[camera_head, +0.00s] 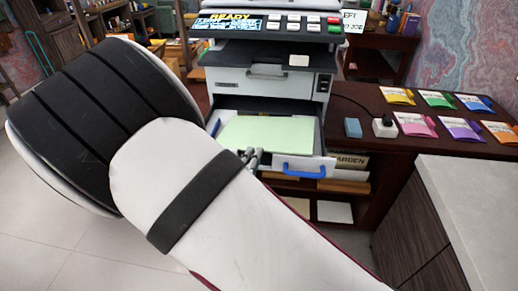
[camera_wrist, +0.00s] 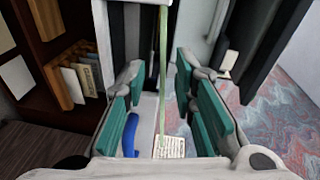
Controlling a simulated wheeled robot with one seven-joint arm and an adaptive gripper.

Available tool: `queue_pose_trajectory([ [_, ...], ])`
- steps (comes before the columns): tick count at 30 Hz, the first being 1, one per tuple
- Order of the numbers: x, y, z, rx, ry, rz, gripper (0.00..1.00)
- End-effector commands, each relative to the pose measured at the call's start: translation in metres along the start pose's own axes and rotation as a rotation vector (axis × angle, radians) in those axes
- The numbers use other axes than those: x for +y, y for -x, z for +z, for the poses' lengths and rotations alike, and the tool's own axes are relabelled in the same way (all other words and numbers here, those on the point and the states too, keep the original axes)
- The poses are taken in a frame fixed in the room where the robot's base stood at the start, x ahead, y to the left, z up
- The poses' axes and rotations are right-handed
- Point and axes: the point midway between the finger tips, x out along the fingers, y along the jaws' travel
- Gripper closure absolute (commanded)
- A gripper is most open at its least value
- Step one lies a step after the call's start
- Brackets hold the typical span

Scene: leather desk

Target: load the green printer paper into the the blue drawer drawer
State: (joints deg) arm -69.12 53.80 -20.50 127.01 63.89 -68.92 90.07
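The green printer paper (camera_head: 266,136) lies flat over the pulled-out lower printer drawer (camera_head: 323,162), which has a blue handle (camera_head: 303,172) on its front. In the wrist view the paper (camera_wrist: 163,60) shows edge-on as a thin green strip, with the blue handle (camera_wrist: 130,134) to its left. My gripper (camera_head: 252,158) is at the drawer's front left, partly hidden by my arm. In the wrist view my gripper (camera_wrist: 158,105) is open, its teal pads standing apart on either side of the strip with visible gaps. I cannot tell whether the paper rests fully on the drawer floor.
The printer (camera_head: 265,85) has a shut upper drawer with a dark handle. A pale-topped cabinet (camera_head: 470,185) stands at front right.

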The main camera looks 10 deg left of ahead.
Motion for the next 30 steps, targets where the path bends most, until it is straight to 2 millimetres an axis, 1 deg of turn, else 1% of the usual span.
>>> queue_pose_trajectory([
  [1,0.0,0.008,0.001,-0.002,0.0,0.002,0.75],
  [6,0.0,0.024,0.0,-0.001,0.0,0.001,0.75],
  [11,0.0,0.027,0.0,0.0,0.0,0.001,0.75],
  [17,-0.001,0.026,-0.001,0.0,0.0,0.011,0.75],
  [20,-0.003,0.018,-0.004,-0.002,0.005,0.07,0.75],
  [24,-0.012,0.004,-0.012,-0.048,0.033,0.24,0.75],
  [27,-0.026,-0.002,-0.019,-0.126,0.073,0.369,0.75],
  [30,-0.044,-0.001,-0.029,-0.228,0.127,0.467,0.75],
])
